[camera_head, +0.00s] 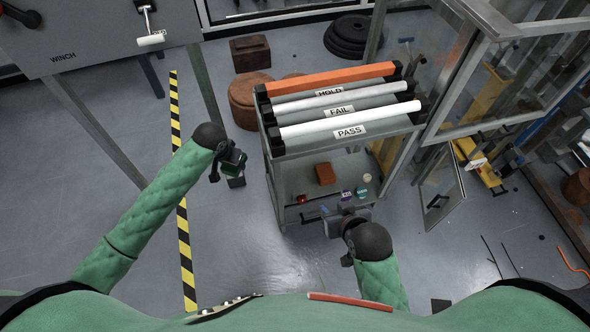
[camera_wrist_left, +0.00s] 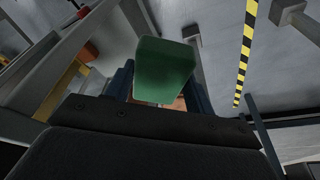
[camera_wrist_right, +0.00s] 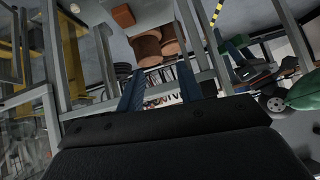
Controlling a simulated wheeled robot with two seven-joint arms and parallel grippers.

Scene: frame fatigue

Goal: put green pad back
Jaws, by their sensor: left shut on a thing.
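The green pad (camera_wrist_left: 163,72) is a block held between the blue fingers of my left gripper (camera_wrist_left: 158,92) in the left wrist view. In the head view the left gripper (camera_head: 235,168) hangs over open floor, left of the rack, and only a little of the green pad (camera_head: 231,168) shows. My right gripper (camera_head: 345,212) is in front of the rack's lower shelf. In the right wrist view its fingers (camera_wrist_right: 163,90) stand apart with nothing between them.
The rack's lower shelf (camera_head: 345,165) holds an orange block (camera_head: 325,173) and several small coloured items. Above are bars labelled HOLD, FAIL and PASS (camera_head: 350,120). A framed glass enclosure (camera_head: 455,75) stands right. Brown cylinders (camera_head: 243,95) sit behind. The floor by the striped tape (camera_head: 183,230) is clear.

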